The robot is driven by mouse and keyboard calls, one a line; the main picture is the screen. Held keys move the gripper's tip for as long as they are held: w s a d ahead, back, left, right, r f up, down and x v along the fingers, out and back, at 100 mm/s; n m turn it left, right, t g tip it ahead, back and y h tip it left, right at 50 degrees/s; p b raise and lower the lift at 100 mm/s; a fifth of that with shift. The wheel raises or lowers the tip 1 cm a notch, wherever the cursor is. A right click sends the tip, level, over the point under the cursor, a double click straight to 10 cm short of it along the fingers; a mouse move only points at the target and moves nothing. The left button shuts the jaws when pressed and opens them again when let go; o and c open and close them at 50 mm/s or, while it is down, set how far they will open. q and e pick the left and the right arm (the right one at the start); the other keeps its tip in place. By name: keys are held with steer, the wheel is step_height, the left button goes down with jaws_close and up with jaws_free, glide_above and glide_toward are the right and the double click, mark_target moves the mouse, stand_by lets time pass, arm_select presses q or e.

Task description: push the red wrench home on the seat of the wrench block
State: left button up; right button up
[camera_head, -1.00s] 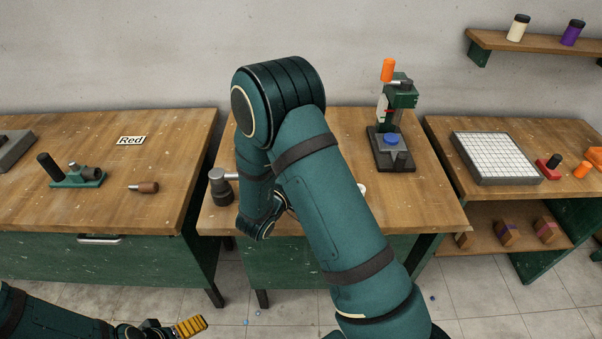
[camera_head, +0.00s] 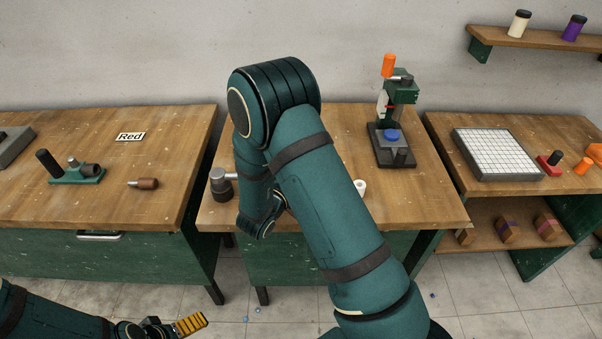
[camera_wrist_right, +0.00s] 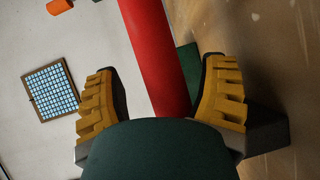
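A long red bar, likely the red wrench (camera_wrist_right: 158,55), runs down the right wrist view between the fingers of my right gripper (camera_wrist_right: 163,95). The fingers are apart, with a visible gap on each side of the bar. Its lower end is hidden behind my gripper's body. In the head view my right arm hides the wrench and the right gripper. I cannot make out the wrench block for certain; a piece of green (camera_wrist_right: 187,65) shows beside the bar. My left gripper (camera_head: 190,324) is low at the left, away from the tables; its opening is unclear.
The left table holds a green fixture (camera_head: 78,175) and brown-handled tool (camera_head: 146,184); a gridded plate (camera_head: 495,154) lies right.

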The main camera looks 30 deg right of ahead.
steer(key=shift+v, duration=4)
steer(key=shift+a, duration=0.1)
